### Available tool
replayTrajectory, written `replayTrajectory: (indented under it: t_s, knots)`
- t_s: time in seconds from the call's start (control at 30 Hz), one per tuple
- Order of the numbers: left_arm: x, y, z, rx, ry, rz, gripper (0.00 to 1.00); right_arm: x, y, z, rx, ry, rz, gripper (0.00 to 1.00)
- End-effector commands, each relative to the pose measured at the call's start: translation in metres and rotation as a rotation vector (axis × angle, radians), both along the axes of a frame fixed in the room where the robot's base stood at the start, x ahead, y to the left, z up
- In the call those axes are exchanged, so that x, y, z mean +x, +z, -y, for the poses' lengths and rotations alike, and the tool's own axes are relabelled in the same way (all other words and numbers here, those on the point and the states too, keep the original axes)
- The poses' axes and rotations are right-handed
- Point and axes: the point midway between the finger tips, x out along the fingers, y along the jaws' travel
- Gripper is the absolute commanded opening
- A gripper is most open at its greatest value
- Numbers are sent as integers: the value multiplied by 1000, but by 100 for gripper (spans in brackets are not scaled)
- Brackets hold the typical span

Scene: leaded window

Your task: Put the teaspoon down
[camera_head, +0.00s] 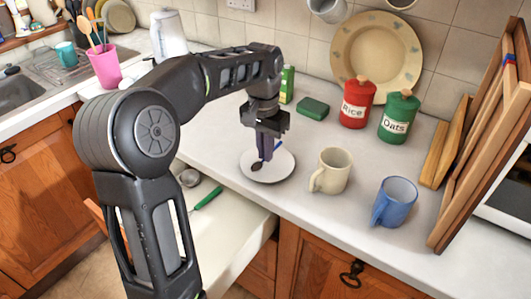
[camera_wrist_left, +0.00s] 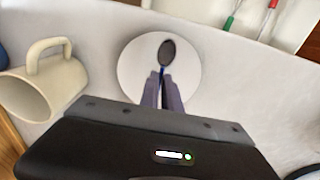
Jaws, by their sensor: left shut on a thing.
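The teaspoon (camera_wrist_left: 167,52) has a dark bowl and a blue handle; its dark bowl also shows in the head view (camera_head: 257,166). My left gripper (camera_head: 264,158) points down over the white saucer (camera_head: 283,173) and is shut on the teaspoon's handle. In the left wrist view the teaspoon lies across the saucer (camera_wrist_left: 130,65), between the fingertips (camera_wrist_left: 162,78) and the saucer's far side. I cannot tell whether the teaspoon touches the saucer. My right gripper is in neither view.
A cream mug (camera_head: 333,172) and a blue mug (camera_head: 394,203) stand right of the saucer. A red Rice tin (camera_head: 356,106), a green Oats tin (camera_head: 399,120) and a green sponge (camera_head: 313,108) are behind. An open drawer (camera_head: 225,232) with a green-handled utensil (camera_head: 208,198) lies in front.

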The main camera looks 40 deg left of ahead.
Motion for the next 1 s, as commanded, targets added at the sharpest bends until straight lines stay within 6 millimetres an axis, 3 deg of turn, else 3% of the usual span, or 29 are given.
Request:
replayTrajectory:
  t_s: [0.1,0.67,0.7,0.93,1.0]
  knots:
    - [0,-10,0,0,0,-1,0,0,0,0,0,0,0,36]
    - [0,-20,0,0,0,1,0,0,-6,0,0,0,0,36]
    - [0,-19,0,0,0,1,9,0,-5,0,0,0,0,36]
    - [0,-19,0,0,0,1,28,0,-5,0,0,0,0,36]
    - [0,-19,0,0,0,1,29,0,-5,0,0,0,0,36]
